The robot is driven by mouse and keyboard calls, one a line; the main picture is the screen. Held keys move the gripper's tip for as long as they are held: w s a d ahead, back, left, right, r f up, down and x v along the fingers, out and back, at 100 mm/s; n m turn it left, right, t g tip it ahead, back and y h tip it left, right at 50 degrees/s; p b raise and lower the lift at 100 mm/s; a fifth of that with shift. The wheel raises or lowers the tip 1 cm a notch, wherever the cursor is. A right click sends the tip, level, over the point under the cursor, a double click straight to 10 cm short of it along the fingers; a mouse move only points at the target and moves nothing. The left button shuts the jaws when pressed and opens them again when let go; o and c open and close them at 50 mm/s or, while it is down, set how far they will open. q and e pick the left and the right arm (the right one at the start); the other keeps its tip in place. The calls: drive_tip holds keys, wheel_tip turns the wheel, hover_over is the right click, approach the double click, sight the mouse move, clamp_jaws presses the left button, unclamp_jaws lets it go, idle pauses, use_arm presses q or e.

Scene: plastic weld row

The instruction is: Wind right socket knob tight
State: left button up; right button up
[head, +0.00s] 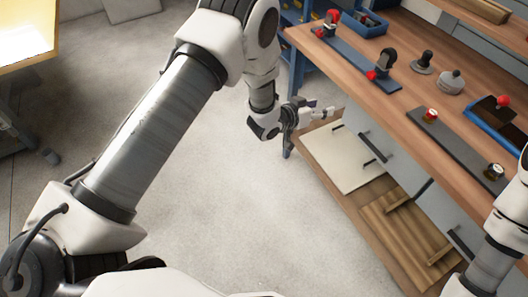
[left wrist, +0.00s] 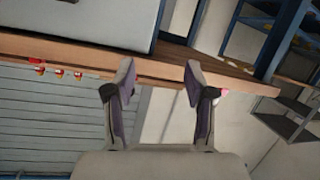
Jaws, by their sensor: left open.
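On the wooden workbench (head: 385,100) in the head view lies a dark flat bar (head: 460,142) with two small round knob-like fittings. The left fitting (head: 430,114) has a red top; the right fitting (head: 494,171) looks dark and brassy. How tight either sits is too small to tell. My left gripper (head: 318,112) is off the bench's near left edge, well apart from the bar. The left wrist view shows its two fingers (left wrist: 159,85) spread apart with nothing between them. My right gripper is out of the head view; only part of that arm shows at the lower right.
Another dark bar (head: 355,60) with red-knobbed clamps lies farther left on the bench. A black-knobbed piece (head: 423,62), a grey lidded pot (head: 451,82) and a blue tray (head: 497,125) stand behind. Drawers (head: 380,140) and a low shelf are below. The floor (head: 240,200) is clear.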

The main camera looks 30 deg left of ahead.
use_arm(q)
drive_tip(key=s+a+f+g+y+p, duration=0.1)
drive_tip(key=s+a+f+g+p, duration=0.1)
drive_tip(key=s, duration=0.4)
drive_tip(key=s+a+f+n+g+y+p, duration=0.1)
drive_tip(key=s+a+g+y+p, duration=0.1)
drive_tip(key=s, duration=0.5)
drive_tip(key=s+a+f+n+g+y+p, duration=0.1)
drive_tip(key=s+a+f+g+p, duration=0.1)
drive_tip(key=s+a+p, duration=0.2)
drive_tip(key=s+p, duration=0.1)
drive_tip(key=s, duration=0.2)
drive_tip(key=shift+f+y, duration=0.3)
drive_tip(key=shift+y, duration=0.1)
